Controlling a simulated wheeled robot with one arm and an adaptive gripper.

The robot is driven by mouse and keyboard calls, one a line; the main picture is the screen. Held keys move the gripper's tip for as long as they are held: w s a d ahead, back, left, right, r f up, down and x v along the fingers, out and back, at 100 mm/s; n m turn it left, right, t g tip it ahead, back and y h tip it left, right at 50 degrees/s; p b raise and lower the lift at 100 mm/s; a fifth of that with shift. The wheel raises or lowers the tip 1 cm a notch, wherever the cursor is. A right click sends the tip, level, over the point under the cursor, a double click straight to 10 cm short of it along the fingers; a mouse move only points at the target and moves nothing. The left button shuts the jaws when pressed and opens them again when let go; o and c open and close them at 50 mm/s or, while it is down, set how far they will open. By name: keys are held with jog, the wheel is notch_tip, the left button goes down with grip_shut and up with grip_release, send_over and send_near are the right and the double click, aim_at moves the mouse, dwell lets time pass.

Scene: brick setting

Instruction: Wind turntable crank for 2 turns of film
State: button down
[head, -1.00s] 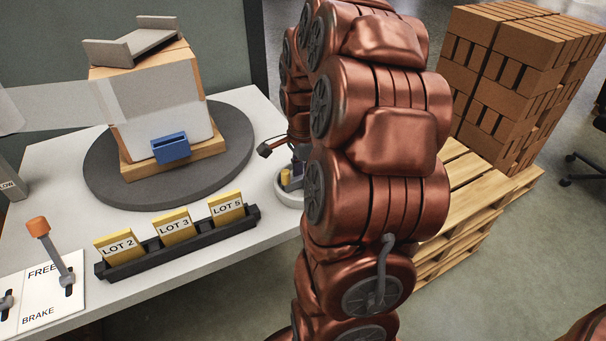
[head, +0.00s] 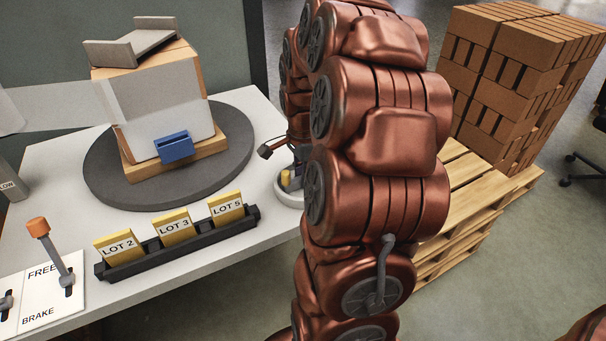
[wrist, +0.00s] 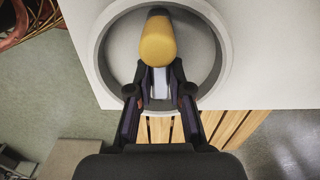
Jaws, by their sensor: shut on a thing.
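The dark round turntable (head: 105,180) sits on a pale table and carries a pale wrapped load (head: 165,118) on a wooden base, with a blue clip (head: 176,147) on its front. A translucent film band (head: 60,108) runs from the left edge to the load. The crank's yellow knob (wrist: 158,42) stands inside a pale round rim (wrist: 104,50) in the wrist view. My gripper (wrist: 159,72) is shut on the knob, its fingers on either side of its lower part. In the head view my arm hides most of the crank; a bit of yellow knob (head: 286,177) shows.
A black rack (head: 180,244) with yellow LOT 2, LOT 3 and LOT 5 cards stands at the table's front. An orange-tipped lever (head: 39,228) stands by the FREE/BRAKE plate at left. Stacked bricks (head: 500,80) sit on a wooden pallet (head: 470,200) at right.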

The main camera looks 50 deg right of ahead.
jog(key=n, duration=0.4)
jog(key=shift+n, duration=0.3)
jog(key=n, duration=0.4)
jog(key=shift+n+p, duration=0.3)
jog(key=shift+n, duration=0.1)
jog(key=n, duration=0.4)
jog(key=shift+n, duration=0.3)
jog(key=n+p, duration=0.1)
jog(key=n, duration=0.7)
jog(key=shift+p, duration=0.4)
jog(key=n+p, duration=0.1)
jog(key=n, duration=0.3)
jog(key=shift+n, duration=0.3)
jog(key=n+p, duration=0.2)
jog(key=n, duration=0.2)
jog(key=shift+r+n, duration=0.1)
jog(key=shift+n, duration=0.2)
jog(key=shift+n+p, duration=0.8)
jog(key=shift+n, duration=1.1)
